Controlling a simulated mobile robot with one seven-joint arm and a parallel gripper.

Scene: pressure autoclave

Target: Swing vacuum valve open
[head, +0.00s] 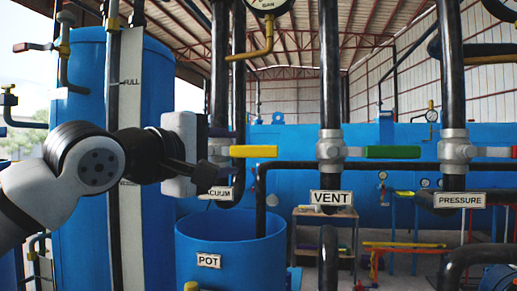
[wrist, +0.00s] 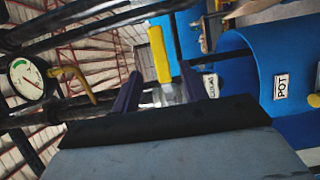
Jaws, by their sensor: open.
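The vacuum valve has a yellow lever handle (head: 254,151) that sticks out level to the right of a black vertical pipe in the head view. Its label (head: 216,193) below reads "VACUUM", partly hidden by my arm. In the wrist view the open fingers (wrist: 160,76) stand either side of the yellow handle (wrist: 159,54) and the grey valve body (wrist: 168,94) beyond. I cannot tell whether a finger touches the handle.
A green-handled vent valve (head: 392,152) and a pressure valve (head: 455,152) stand to the right on their own pipes. A blue pot (head: 230,255) stands below, and a tall blue tank (head: 80,150) at left. A gauge (wrist: 27,77) with a yellow pipe shows in the wrist view.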

